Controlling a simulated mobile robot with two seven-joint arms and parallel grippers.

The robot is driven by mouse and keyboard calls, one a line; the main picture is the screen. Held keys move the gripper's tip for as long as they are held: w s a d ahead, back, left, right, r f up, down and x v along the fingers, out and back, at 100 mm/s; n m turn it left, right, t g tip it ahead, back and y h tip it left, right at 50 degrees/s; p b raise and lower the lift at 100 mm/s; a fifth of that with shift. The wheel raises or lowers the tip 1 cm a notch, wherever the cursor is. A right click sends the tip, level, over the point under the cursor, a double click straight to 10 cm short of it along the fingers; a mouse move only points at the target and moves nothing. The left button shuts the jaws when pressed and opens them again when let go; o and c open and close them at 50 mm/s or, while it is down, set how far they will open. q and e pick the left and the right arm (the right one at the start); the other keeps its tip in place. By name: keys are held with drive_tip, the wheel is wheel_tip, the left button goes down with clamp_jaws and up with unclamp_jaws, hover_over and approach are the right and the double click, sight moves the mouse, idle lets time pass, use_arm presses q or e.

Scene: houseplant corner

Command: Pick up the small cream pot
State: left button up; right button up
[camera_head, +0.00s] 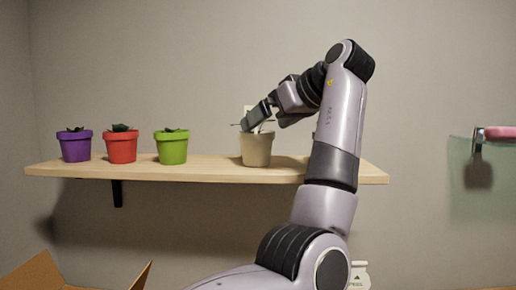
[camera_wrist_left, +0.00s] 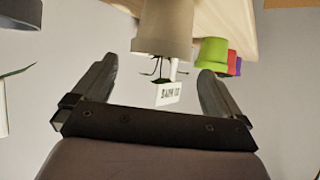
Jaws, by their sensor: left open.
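The small cream pot (camera_head: 256,150) stands upright on the wooden shelf (camera_head: 215,172), right of the coloured pots, with a thin plant in it. My left gripper (camera_head: 256,119) is at the pot's top, coming in from the upper right. In the left wrist view, which is turned over, the cream pot (camera_wrist_left: 163,28) hangs from the top with its rim downward. A white label (camera_wrist_left: 169,94) with dark print shows by its stems. The open fingers of my left gripper (camera_wrist_left: 160,66) lie on both sides of the plant, with gaps, and hold nothing. My right gripper is out of view.
Purple (camera_head: 76,147), red (camera_head: 121,147) and green (camera_head: 172,148) pots stand in a row on the shelf's left. An open cardboard box (camera_head: 38,273) is at lower left, a white bottle (camera_head: 360,275) at lower right. The shelf is clear between the green and cream pots.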

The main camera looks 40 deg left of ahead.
sight(252, 136)
use_arm(q)
drive_tip(key=shift+w+a+f, duration=0.1)
drive_tip(key=shift+a+f, duration=0.2)
drive_tip(key=shift+a, duration=0.25)
drive_tip(key=x, duration=0.3)
drive_tip(key=p+x, duration=0.1)
drive_tip(key=x, duration=0.2)
drive_tip(key=shift+d+f, duration=0.1)
drive_tip(key=shift+f, duration=0.15)
drive_tip(key=c, duration=0.9)
